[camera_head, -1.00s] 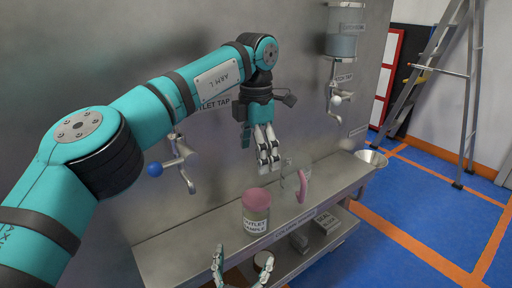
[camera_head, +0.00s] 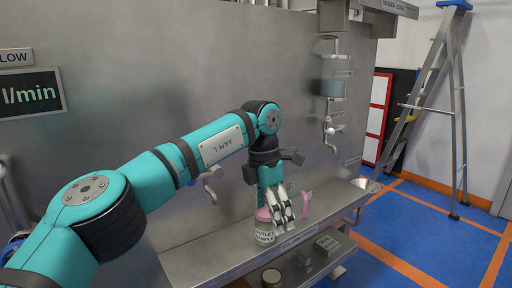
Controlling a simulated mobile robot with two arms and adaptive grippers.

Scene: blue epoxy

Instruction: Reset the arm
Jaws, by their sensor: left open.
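My left arm comes in from the left, and its gripper (camera_head: 283,208) points down above the steel shelf (camera_head: 205,262). Its two fingers are apart and nothing shows between them. The gripper overlaps the right side of a jar with a pink lid (camera_head: 263,214) and an outlet sample label. I cannot tell whether it touches the jar. A pink curved piece (camera_head: 304,208) stands just right of the fingers. My right gripper is out of view.
A steel wall (camera_head: 150,90) is close behind the arm, with an outlet tap (camera_head: 210,186) and a clear vessel (camera_head: 334,84) on it. Small containers (camera_head: 328,244) sit on the lower shelf. A stepladder (camera_head: 452,110) stands on the open blue floor at right.

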